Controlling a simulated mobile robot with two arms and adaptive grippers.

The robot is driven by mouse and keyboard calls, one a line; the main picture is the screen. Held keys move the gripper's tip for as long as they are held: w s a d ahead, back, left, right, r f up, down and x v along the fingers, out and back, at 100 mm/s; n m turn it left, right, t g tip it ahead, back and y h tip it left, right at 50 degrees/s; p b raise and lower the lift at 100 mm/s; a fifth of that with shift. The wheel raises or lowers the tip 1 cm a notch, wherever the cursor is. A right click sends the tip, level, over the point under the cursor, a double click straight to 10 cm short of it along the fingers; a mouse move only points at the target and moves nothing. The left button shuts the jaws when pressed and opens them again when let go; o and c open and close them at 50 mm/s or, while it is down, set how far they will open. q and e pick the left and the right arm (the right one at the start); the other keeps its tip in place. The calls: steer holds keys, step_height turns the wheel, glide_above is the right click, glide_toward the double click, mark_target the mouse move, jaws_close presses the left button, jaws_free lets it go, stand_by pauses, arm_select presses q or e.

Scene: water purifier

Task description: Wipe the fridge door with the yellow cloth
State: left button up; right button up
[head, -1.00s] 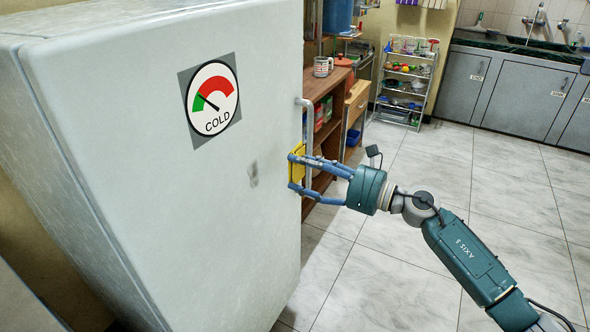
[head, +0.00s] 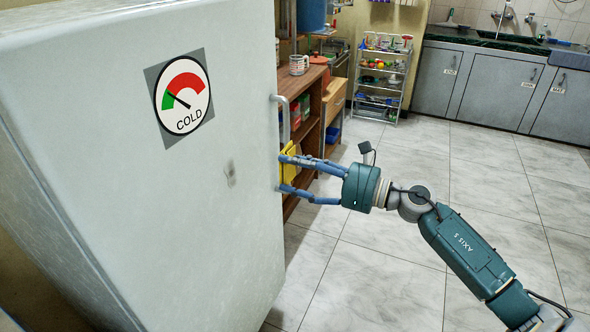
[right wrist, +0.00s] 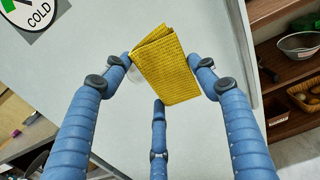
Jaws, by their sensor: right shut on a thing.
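The white fridge door (head: 120,220) fills the left of the head view, with a round COLD dial sticker (head: 184,98) near its top and a vertical handle (head: 284,120) at its right edge. A grey smudge (head: 230,173) marks the door left of the handle. My right gripper (head: 285,172) is shut on the folded yellow cloth (right wrist: 168,68), at the door's right edge beside the handle. The cloth shows partly behind the fingers in the head view (head: 288,160). I cannot tell whether it touches the door. My left gripper is not in view.
A wire rack (head: 383,75) and grey cabinets (head: 480,90) stand at the back. The tiled floor (head: 420,270) on the right is clear.

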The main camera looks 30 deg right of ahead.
mark_target(247, 159)
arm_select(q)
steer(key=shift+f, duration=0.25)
arm_select(e)
steer(key=shift+f, duration=0.25)
steer(key=shift+w+a+r, duration=0.1)
steer(key=shift+w+a, duration=0.1)
steer(key=shift+w, duration=0.1)
steer(key=p+x, duration=0.1)
steer(key=x, duration=0.2)
steer(key=p+x, duration=0.2)
steer(key=x, duration=0.1)
steer(key=shift+w+a+r, duration=0.2)
steer(key=shift+a, duration=0.2)
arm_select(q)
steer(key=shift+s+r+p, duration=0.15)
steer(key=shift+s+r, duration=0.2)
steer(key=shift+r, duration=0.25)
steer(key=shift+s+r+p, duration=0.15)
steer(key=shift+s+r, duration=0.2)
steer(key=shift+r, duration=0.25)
arm_select(e)
steer(key=shift+x, duration=0.8)
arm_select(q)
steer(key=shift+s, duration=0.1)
arm_select(e)
steer(key=shift+f, duration=0.1)
